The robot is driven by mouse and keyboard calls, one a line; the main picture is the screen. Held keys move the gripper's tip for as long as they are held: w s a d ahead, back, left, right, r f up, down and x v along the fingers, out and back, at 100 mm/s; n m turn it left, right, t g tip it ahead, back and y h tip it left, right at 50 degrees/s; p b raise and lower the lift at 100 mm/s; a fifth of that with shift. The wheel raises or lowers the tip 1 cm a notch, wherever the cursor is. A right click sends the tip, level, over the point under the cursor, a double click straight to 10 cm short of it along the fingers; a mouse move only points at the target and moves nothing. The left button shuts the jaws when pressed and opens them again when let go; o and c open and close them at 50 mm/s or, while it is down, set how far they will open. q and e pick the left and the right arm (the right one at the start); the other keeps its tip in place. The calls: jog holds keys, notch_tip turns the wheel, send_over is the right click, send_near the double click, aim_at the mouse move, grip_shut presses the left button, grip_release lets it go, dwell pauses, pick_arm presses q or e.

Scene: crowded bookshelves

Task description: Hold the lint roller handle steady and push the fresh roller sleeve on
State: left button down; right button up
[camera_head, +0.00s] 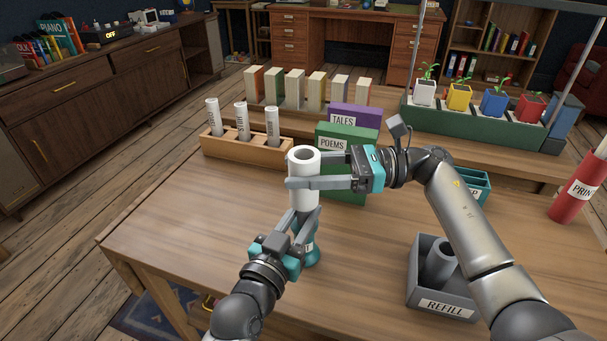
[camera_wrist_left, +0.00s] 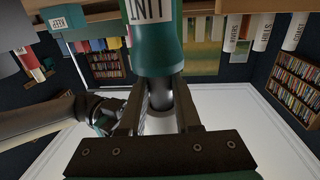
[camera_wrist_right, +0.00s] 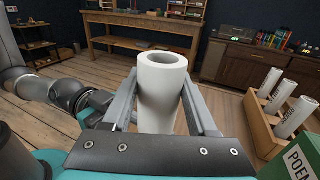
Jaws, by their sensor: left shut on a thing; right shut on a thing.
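The white hollow roller sleeve (camera_head: 303,199) stands upright above the lint roller handle (camera_head: 309,253). My right gripper (camera_head: 303,174) is shut on the sleeve from the right. In the right wrist view the sleeve (camera_wrist_right: 160,90) is between its fingers, with its open top showing. My left gripper (camera_head: 305,219) is shut on the handle, just below the sleeve. In the left wrist view the teal, labelled handle (camera_wrist_left: 155,45) and its dark neck show between the fingers.
A grey REFILL tray (camera_head: 440,302) with a grey cylinder inside is at lower right. A wooden rack (camera_head: 265,152) with several white tubes stands behind left. Green POEMS (camera_head: 345,190) and purple TALES (camera_head: 365,112) boxes stand close behind. The left tabletop is clear.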

aim_at(304, 152)
jog(key=shift+r, duration=1.8)
jog(key=shift+f, duration=2.9)
jog(key=o, duration=1.4)
jog(key=shift+r, duration=0.1)
jog(key=shift+r, duration=5.05)
